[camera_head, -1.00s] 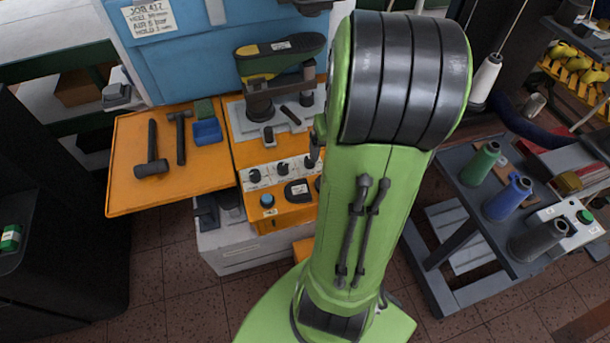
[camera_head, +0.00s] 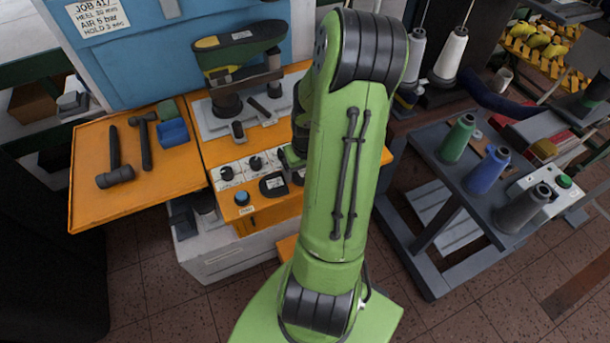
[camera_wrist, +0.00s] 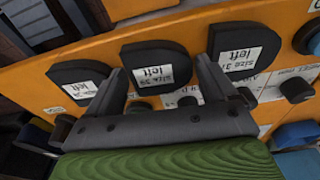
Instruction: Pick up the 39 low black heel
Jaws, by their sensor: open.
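In the wrist view three flat black heels lie in a row on an orange surface, each with a white label. The labels are upside down and only partly legible; "left" can be read, and the middle heel (camera_wrist: 158,66) appears to say size 39. Another heel is at the left (camera_wrist: 78,82) and one at the right (camera_wrist: 243,52). My gripper (camera_wrist: 163,72) is open, with its dark fingers on either side of the middle heel's near part. Contact cannot be judged. In the head view my arm hides most of the gripper; one labelled black heel (camera_head: 272,186) shows on the console.
The orange console has black knobs (camera_head: 255,163) and a blue button (camera_head: 241,197). Hammers (camera_head: 113,160) and a blue block (camera_head: 173,132) lie on the left orange shelf. A grey cart (camera_head: 440,160) with spools stands right.

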